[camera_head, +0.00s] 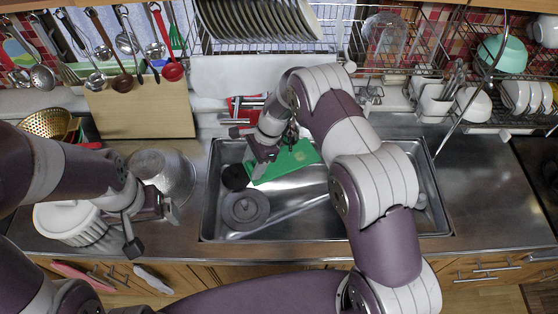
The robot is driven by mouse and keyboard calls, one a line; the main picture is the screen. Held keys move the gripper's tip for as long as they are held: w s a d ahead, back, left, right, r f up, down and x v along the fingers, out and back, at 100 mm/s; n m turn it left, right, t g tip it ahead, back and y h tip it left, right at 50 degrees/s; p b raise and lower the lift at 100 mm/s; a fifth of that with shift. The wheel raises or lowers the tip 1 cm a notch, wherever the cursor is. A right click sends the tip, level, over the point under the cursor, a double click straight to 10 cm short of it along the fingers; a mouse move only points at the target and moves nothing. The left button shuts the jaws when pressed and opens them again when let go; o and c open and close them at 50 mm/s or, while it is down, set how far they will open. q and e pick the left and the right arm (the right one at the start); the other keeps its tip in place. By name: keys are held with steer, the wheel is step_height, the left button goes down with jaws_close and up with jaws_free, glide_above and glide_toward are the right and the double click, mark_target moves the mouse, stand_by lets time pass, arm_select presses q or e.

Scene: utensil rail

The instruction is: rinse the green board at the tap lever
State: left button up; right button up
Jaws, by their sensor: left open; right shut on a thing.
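The green board (293,160) is in the sink area, below and in front of the tap. My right gripper (268,157) is shut on the board's left part, and the arm reaches over the basin from the right. Part of the board is hidden behind the gripper. Metal tap parts (236,122) show at the sink's back edge, just left of my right gripper. The lever is hard to tell apart there, and I cannot see whether water runs. My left gripper (153,229) is open and empty over the counter left of the sink.
The steel sink (310,214) holds a round grey drain piece (246,210) and a dark round piece (234,177). A metal pot (163,172) and a white ribbed container (70,222) stand near my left gripper. A wooden board (140,108) leans behind. The right counter is clear.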

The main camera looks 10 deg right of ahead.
steer(key=shift+d, duration=0.5)
steer(key=shift+a, duration=0.6)
steer(key=shift+d, duration=0.6)
steer(key=shift+a, duration=0.1)
steer(key=shift+a, duration=0.55)
